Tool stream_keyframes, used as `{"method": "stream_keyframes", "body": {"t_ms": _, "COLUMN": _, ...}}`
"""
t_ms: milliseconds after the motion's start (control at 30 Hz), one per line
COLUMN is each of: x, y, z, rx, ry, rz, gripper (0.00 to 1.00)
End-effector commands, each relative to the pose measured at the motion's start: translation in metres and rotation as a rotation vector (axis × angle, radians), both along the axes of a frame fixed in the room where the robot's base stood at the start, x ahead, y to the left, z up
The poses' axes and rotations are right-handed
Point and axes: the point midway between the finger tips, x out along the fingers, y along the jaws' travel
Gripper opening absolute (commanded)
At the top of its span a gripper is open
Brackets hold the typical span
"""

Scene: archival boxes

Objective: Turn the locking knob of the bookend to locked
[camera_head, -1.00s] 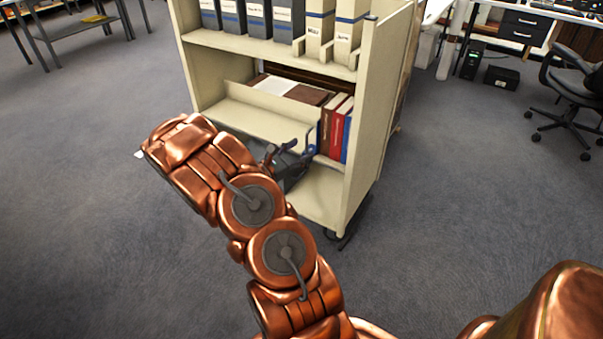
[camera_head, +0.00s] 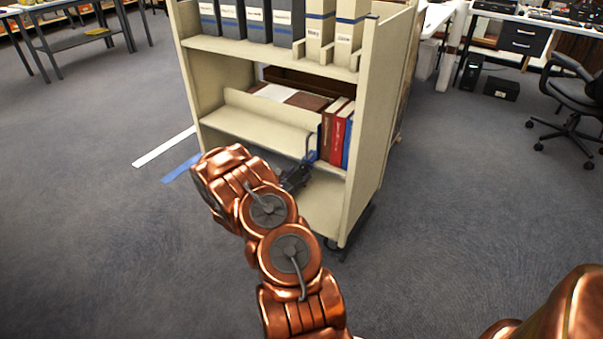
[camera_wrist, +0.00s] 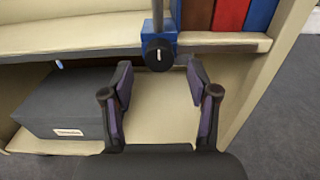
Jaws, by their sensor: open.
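The bookend (camera_wrist: 172,20) is blue with a grey upright and stands at the shelf edge beside the books. It also shows in the head view (camera_head: 310,150), partly hidden by my arm. Its locking knob (camera_wrist: 159,55) is a black round disc with a pale upright mark, on the bookend's front below the shelf lip. My gripper (camera_wrist: 159,72) is open and empty in the wrist view. Its two dark fingers with purple pads are apart, on the left and right of the knob and just short of it. I see no contact with the knob.
Brown, red and blue books (camera_head: 338,130) stand right of the bookend. A dark grey box (camera_wrist: 68,105) sits on the lower shelf, left of my gripper. The cart's right side panel (camera_head: 378,120) rises close on the right. Open floor (camera_head: 110,240) lies left of the cart.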

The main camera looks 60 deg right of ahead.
Motion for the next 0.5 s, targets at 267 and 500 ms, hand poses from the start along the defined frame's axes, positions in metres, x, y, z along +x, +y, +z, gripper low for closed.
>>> {"method": "stream_keyframes", "body": {"t_ms": 267, "x": 0.001, "y": -0.020, "z": 0.000, "rx": 0.000, "ry": -0.002, "rz": 0.000, "gripper": 0.60}}
{"method": "stream_keyframes", "body": {"t_ms": 500, "x": 0.001, "y": -0.021, "z": 0.000, "rx": -0.001, "ry": -0.001, "rz": 0.000, "gripper": 0.60}}
